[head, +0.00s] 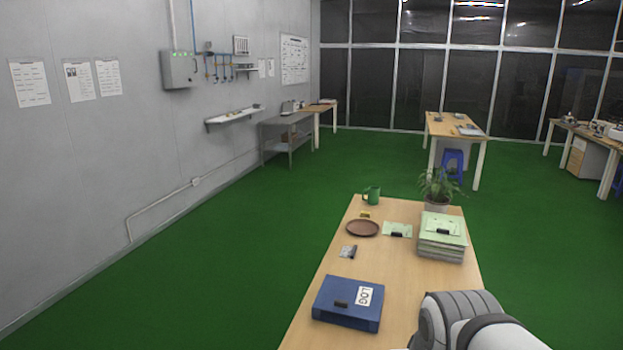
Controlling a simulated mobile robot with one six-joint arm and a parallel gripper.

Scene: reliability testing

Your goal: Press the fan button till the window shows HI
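I cannot make out a fan button or a display window showing letters anywhere in the head view. My gripper is not in view. Only a white and grey part of my own arm shows at the bottom right, over the near end of the wooden table (400,297).
A wall shelf (234,117) and grey bench (283,121) stand left. Green floor (190,265) is clear.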

